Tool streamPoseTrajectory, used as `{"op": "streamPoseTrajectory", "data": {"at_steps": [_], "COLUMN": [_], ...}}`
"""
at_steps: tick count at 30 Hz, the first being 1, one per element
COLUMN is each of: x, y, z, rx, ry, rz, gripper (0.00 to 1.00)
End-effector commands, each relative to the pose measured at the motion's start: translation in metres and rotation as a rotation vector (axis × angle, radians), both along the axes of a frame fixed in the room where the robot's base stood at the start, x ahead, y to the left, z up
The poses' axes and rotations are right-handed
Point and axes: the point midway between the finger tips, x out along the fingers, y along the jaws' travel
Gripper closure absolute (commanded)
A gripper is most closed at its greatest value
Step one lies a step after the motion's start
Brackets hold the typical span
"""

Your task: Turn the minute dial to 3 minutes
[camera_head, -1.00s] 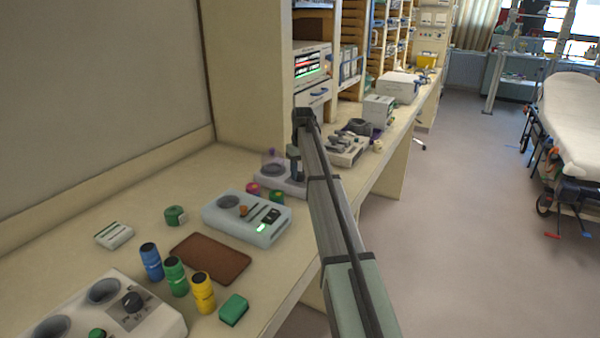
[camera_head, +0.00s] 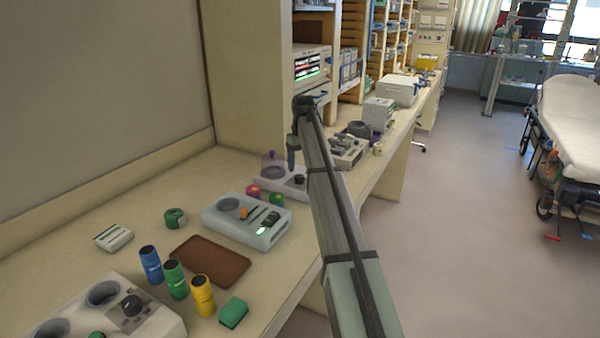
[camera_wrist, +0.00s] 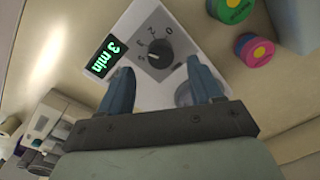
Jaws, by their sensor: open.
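The minute dial (camera_wrist: 160,53) is a round black knob on a pale device, with printed numbers around it. The green display (camera_wrist: 106,57) beside it reads "3 min". In the head view the dial (camera_head: 300,179) shows on the pale device (camera_head: 272,183) on the bench. My gripper (camera_wrist: 160,65) is open in the wrist view, its two fingers apart on either side of the dial's picture, holding nothing. In the head view my gripper (camera_head: 293,158) hangs above the device, clear of the dial. The knob's exact pointer direction is hard to read.
A pink jar (camera_head: 253,192) and a green jar (camera_head: 277,199) stand close in front of the device. A second pale device (camera_head: 225,226) with a lit display stands nearer. Other instruments (camera_head: 347,151) stand to the right along the bench.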

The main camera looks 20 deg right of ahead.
Motion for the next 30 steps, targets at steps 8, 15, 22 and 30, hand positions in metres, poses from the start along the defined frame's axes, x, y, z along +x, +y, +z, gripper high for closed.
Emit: {"op": "streamPoseTrajectory", "data": {"at_steps": [8, 15, 22, 30], "x": [0.002, 0.001, 0.001, 0.0], "y": [-0.003, -0.004, -0.004, -0.004], "z": [0.055, 0.083, 0.091, 0.091], "rx": [0.0, 0.0, 0.0, 0.001], "ry": [-0.001, 0.0, 0.0, 0.0], "rz": [0.0, 0.0, 0.0, 0.0], "gripper": [0.35, 0.35, 0.35, 0.35]}}
